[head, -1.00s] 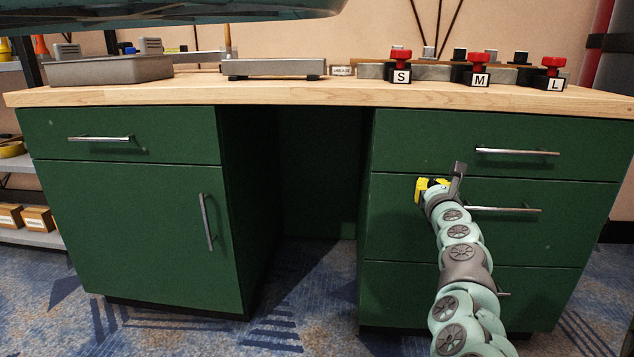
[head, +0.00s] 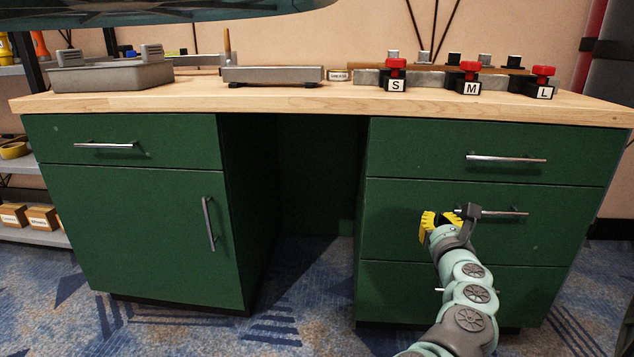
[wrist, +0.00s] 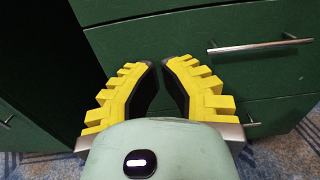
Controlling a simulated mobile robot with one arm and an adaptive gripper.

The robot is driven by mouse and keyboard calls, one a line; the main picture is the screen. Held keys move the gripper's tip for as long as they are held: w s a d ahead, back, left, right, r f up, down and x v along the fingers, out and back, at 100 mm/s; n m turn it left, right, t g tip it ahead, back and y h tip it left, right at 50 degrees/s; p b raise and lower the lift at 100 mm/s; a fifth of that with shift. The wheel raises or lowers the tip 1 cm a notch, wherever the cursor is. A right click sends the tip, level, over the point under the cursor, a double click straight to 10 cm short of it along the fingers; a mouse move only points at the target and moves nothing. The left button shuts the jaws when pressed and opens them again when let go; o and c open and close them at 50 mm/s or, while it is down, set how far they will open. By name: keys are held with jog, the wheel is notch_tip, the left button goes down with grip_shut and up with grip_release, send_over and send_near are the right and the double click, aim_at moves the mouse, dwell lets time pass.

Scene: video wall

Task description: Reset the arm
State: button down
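My arm (head: 466,285) reaches up from the bottom right in the head view, bent in front of the right drawer unit. My gripper (head: 428,222) is at its end, before the middle drawer and left of that drawer's handle. In the wrist view the yellow fingers of my gripper (wrist: 159,66) come almost together at the tips, with nothing seen between them. I cannot tell from these views whether it touches the drawer front.
The green right drawer unit (head: 400,145) has bar handles, including the middle one (head: 505,213). The wooden worktop (head: 300,102) above carries a grey tray (head: 110,78) and red-knobbed blocks marked S (head: 395,85), M and L. Open knee space lies between the cabinets.

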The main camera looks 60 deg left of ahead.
jog(key=shift+s+d, duration=0.2)
